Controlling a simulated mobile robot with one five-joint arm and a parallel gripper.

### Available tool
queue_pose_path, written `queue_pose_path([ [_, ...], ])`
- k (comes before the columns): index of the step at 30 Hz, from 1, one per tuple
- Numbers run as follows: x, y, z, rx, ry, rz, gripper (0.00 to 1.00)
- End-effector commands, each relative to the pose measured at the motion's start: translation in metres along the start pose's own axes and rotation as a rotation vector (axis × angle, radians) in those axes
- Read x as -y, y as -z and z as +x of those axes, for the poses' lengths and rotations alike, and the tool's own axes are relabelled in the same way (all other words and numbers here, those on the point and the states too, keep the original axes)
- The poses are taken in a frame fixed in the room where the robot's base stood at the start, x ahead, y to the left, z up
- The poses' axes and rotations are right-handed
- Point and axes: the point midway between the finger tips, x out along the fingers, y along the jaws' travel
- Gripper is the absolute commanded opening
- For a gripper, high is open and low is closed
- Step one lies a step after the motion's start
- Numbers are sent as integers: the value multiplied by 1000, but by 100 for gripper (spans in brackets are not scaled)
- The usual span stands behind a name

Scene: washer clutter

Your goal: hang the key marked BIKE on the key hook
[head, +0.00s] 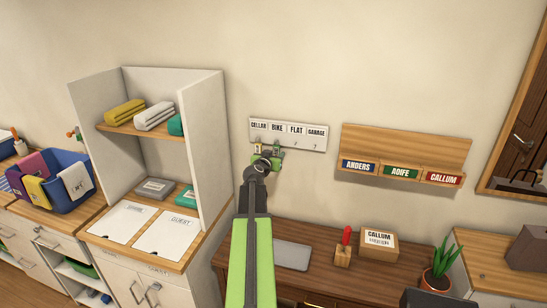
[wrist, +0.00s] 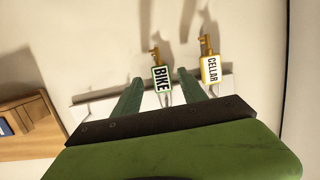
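The BIKE key, with a green-edged white tag (wrist: 160,78), is between and just beyond my fingertips in the wrist view. It appears to hang from a hook of the white key rack (head: 288,133), below the BIKE label. My gripper (wrist: 160,76) is open, with a visible gap on each side of the tag. The CELLAR key, with a yellow-edged tag (wrist: 210,68), hangs beside it, outside my fingers. In the head view my gripper (head: 267,160) is just below the rack's left half and partly hides the keys.
A wooden name shelf (head: 400,146) is on the wall to the right of the rack. A white cabinet side (head: 203,150) stands to the left. Below is a wooden desk (head: 325,262) with a laptop (head: 292,254), a box (head: 378,244) and a plant (head: 440,262).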

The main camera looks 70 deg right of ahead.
Motion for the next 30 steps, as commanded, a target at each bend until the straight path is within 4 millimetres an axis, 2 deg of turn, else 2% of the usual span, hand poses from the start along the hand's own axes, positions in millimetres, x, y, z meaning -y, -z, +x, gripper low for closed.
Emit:
queue_pose_path([
  [8, 0, 0, 0, 0, 0, 0, 52],
  [11, 1, 0, -9, 0, 1, 0, 52],
  [22, 5, 1, -96, 0, 5, -2, 52],
  [27, 8, 0, -118, 0, 6, -1, 52],
  [30, 8, 0, -122, 0, 6, -1, 52],
])
